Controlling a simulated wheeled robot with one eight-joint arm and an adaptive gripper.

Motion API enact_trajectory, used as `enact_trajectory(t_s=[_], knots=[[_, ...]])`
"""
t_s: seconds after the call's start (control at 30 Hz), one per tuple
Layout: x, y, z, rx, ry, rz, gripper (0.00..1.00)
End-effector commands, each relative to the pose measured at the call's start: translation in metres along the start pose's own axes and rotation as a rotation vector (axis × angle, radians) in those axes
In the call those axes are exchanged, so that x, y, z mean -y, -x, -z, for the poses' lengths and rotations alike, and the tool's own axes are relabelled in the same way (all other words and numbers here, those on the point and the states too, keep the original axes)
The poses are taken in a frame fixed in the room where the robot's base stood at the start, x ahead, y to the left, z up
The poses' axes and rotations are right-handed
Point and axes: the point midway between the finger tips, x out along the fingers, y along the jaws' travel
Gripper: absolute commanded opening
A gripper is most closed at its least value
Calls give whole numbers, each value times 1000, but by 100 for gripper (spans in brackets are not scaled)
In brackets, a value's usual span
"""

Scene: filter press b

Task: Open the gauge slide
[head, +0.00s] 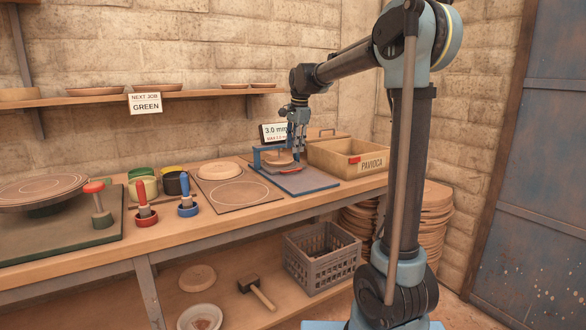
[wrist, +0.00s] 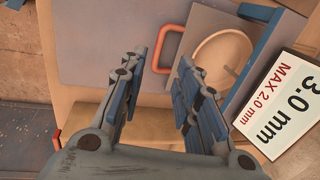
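The gauge (head: 312,182) is a blue-grey base plate with a blue frame (head: 256,160) on the bench, right of centre in the head view. Its slide (wrist: 205,22) is a pale plate carrying a round tan disc (wrist: 228,52). A red handle (wrist: 163,45) sticks out at the slide's near edge; it also shows low beside the disc in the head view (head: 289,171). My gripper (wrist: 168,62) is open and empty over the gauge. Its fingertips are close to the red handle in the picture; I cannot tell whether they touch it.
A display (head: 274,132) reads 3.0 mm, MAX 2.0 mm. A wooden crate marked PAVIOCA (head: 368,163) stands right of the gauge. A sign (head: 145,102) says NEXT JOB GREEN.

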Motion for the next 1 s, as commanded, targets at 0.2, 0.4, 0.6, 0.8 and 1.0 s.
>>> enact_trajectory(t_s=[0.2, 0.4, 0.6, 0.8, 1.0], knots=[[0, -39, 0, 0, 0, 0, 30], [0, -71, 0, 0, 0, 0, 30], [0, -90, 0, 0, 0, 0, 30], [0, -96, 0, 0, 0, 0, 30], [0, -96, 0, 0, 0, 0, 30]])
